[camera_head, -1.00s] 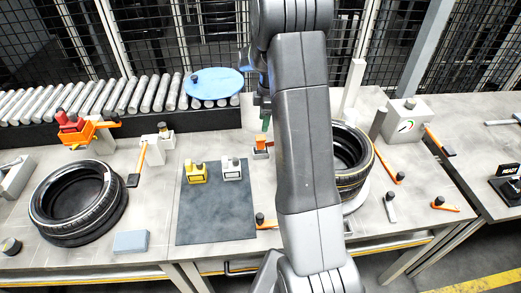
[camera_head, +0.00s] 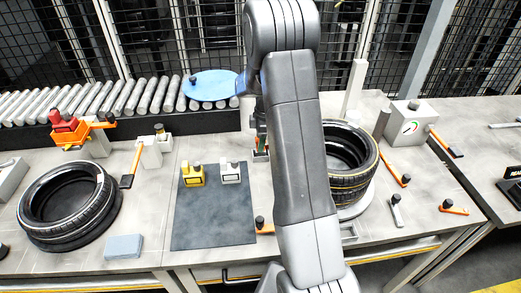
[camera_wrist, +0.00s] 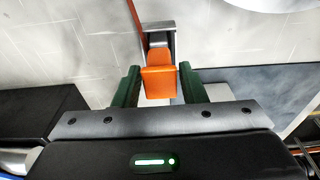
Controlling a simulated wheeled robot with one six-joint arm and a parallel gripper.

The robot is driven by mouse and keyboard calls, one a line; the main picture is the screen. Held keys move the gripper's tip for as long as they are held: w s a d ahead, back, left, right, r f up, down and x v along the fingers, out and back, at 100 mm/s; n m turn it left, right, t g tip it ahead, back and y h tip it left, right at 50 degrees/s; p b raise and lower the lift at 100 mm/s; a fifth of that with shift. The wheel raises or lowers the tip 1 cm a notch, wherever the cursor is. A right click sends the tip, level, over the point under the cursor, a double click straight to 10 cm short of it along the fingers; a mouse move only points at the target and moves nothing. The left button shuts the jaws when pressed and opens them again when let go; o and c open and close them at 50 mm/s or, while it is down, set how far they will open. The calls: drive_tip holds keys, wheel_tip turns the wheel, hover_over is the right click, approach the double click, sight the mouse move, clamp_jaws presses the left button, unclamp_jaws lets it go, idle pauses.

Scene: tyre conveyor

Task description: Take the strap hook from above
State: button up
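The orange block that appears to be the strap hook (camera_wrist: 160,80) stands upright by a grey metal holder (camera_wrist: 160,32) in the wrist view. My gripper (camera_wrist: 160,88) has its two green fingers on either side of the block, with narrow gaps visible. It is open, and I cannot tell how deep the fingers reach. In the head view my gripper (camera_head: 262,140) is low over the bench beside my arm.
A tyre (camera_head: 350,165) stands just right of my arm. A dark mat (camera_head: 212,222) with a yellow block (camera_head: 192,176) and a white block (camera_head: 230,174) lies to the left. Another tyre (camera_head: 68,205) lies far left. A roller conveyor (camera_head: 110,98) runs behind.

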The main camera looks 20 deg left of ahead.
drive_tip(key=c, duration=0.7)
drive_tip(key=shift+r, duration=0.1)
